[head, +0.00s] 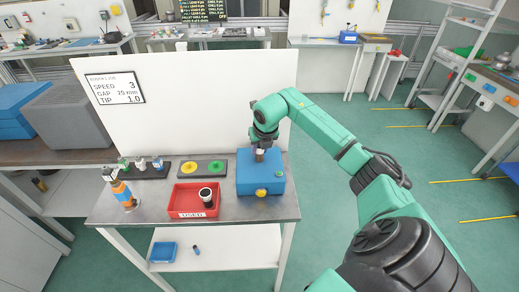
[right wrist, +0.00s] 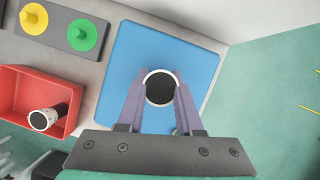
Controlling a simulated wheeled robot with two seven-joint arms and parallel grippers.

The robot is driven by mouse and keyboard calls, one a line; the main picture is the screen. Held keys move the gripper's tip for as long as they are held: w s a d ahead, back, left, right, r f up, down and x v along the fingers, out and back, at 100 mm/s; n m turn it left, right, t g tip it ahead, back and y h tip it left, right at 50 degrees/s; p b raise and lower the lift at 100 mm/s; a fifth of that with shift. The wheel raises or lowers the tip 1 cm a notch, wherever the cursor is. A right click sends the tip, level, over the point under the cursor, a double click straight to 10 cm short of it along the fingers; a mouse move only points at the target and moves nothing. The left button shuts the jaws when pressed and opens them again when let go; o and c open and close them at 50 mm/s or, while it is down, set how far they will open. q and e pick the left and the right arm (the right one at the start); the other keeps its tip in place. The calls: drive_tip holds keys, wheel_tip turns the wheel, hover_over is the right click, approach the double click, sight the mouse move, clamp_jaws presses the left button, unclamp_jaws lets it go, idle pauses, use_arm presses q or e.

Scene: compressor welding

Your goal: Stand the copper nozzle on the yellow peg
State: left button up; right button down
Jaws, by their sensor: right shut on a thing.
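My right gripper (head: 259,143) points down over the blue box (head: 262,180) and is shut on a short upright tube, taken to be the nozzle (head: 259,155). In the right wrist view the nozzle (right wrist: 160,88) shows a pale rim and a dark bore between the fingers. Its copper colour is hard to make out, and I cannot tell if it touches the box. The yellow peg (head: 187,168) stands on a yellow disc on the dark plate, left of the gripper; it also shows in the right wrist view (right wrist: 33,17). My left gripper is out of view.
A green peg (head: 215,166) shares the dark plate (head: 202,169). A red tray (head: 182,200) in front holds a white-rimmed dark cylinder (head: 207,196). Small bottles (head: 140,163) stand in a rack at left, near an orange torch-like object (head: 121,190). A white panel (head: 190,95) rises behind.

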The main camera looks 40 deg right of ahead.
drive_tip(key=shift+r+p, duration=1.7)
drive_tip(key=shift+r, duration=0.9)
drive_tip(key=c, duration=1.4)
unclamp_jaws()
drive_tip(key=shift+f, duration=0.1)
clamp_jaws()
